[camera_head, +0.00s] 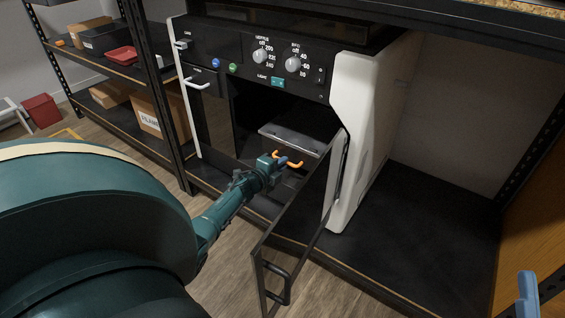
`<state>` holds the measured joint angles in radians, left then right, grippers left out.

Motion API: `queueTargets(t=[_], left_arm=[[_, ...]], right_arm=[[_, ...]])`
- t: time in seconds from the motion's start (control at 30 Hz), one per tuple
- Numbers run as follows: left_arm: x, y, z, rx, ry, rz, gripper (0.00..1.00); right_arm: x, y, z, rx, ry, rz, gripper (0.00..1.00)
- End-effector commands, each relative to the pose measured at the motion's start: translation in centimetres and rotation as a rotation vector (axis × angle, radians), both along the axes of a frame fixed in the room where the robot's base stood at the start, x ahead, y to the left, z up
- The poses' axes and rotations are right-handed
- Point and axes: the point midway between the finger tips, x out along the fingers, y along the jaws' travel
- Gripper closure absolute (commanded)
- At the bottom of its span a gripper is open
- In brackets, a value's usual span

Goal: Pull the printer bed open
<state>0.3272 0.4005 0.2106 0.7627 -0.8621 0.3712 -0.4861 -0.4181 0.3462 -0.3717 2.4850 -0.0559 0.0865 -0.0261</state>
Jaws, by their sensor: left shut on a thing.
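The printer (375,110) is a white and black machine with knobs on its front panel. Its glass door (305,215) hangs open toward me. Inside the dark chamber is the printer bed, a flat grey plate (305,142). An orange handle (294,164) shows at the front, below the plate. My left gripper (281,161) reaches into the opening and is shut on the orange handle. The handle's joint to the bed is hidden. Of my right gripper only a blue fingertip part (527,288) shows at the lower right, so its opening cannot be seen.
The open door, with a black handle (277,282), stands right of my left arm. A shelf (110,65) at left holds a red tray (122,55) and cardboard boxes (150,112). A red bin (42,110) stands on the floor. The shelf right of the printer is clear.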

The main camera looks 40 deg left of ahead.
Motion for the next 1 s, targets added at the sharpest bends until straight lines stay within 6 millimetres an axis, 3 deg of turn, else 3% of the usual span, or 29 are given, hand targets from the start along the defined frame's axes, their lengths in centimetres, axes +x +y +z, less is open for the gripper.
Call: queueTargets(t=[0.27, 0.5, 0.7, 1.0], left_arm=[[-6.6, -0.8, 0.4, -0.002, 0.008, -0.001, 1.0], [-14.2, -1.6, 0.3, -0.003, 0.008, 0.001, 1.0], [-19.4, -2.1, 0.2, -0.002, 0.005, 0.001, 1.0], [-23.9, -2.6, 0.1, 0.0, 0.002, 0.001, 1.0]], right_arm=[[-1.5, 0.5, -3.8, 0.032, 0.325, -0.009, 0.5], [-1.3, -0.1, -3.6, -0.043, 0.31, -0.056, 0.5], [-1.4, -0.3, -3.8, -0.083, 0.309, -0.077, 0.5], [-1.4, -0.5, -3.9, -0.112, 0.307, -0.09, 0.5]])
